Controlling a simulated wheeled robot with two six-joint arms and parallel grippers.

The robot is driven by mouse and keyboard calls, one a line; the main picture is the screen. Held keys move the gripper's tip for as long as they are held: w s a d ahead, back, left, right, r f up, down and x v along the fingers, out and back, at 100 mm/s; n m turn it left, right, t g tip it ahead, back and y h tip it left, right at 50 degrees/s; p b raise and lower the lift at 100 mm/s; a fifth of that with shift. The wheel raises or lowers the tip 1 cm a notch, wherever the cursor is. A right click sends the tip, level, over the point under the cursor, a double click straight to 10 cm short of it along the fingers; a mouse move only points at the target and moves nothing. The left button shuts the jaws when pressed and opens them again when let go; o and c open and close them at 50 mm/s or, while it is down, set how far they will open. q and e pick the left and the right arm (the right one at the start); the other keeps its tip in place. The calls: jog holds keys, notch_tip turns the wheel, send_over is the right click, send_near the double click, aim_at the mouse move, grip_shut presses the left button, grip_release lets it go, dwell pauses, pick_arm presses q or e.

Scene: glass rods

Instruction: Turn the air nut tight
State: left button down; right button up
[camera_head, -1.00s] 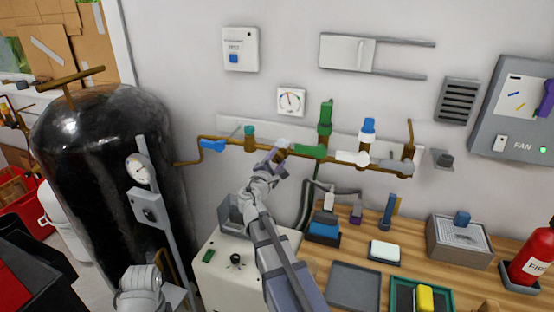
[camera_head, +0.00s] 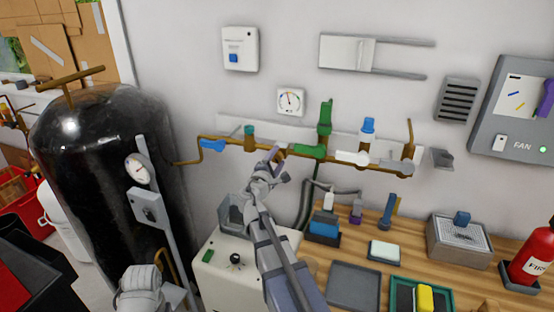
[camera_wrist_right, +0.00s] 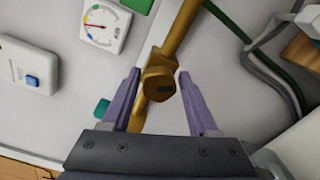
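A brass nut (camera_wrist_right: 159,85) with a dark mark on its face sits on the brass pipe (camera_wrist_right: 180,35) in the right wrist view. My right gripper (camera_wrist_right: 159,77) is open, with one purple finger on each side of the nut. Narrow gaps seem to show between fingers and nut, so I see no firm hold. In the head view my right gripper (camera_head: 276,154) is at the wall pipe, just left of the green valve handle (camera_head: 307,151), and largely hides the nut. Part of my left arm shows at the bottom left; its fingers are out of sight.
The pipe also carries a blue handle (camera_head: 212,145) and a white handle (camera_head: 352,157). A gauge (camera_head: 290,101) hangs above. A black tank (camera_head: 105,165) stands at left. The wooden bench (camera_head: 335,258) below holds trays and small items; a red extinguisher (camera_head: 532,253) stands at right.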

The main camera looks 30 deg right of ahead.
jog(key=shift+o, duration=1.4)
jog(key=v, duration=0.7)
jog(key=shift+s+a, duration=0.25)
jog(key=shift+s, duration=0.05)
jog(key=s+a+f+m+g+y+p, duration=0.3)
jog(key=s+a+f+m+g+y, duration=0.5)
jog(key=a+f, duration=0.55)
jog(key=s+a+f+g+y, duration=0.2)
jog(key=s+a, duration=0.4)
jog(key=a, duration=0.2)
jog(key=s+a+f+g+y, duration=0.1)
jog(key=s+a+f+y, duration=0.1)
jog(key=s+a, duration=0.5)
jog(key=shift+s+a+f+g+y+p, duration=0.3)
jog(key=shift+a+g+p, duration=0.15)
jog(key=shift+a, duration=0.55)
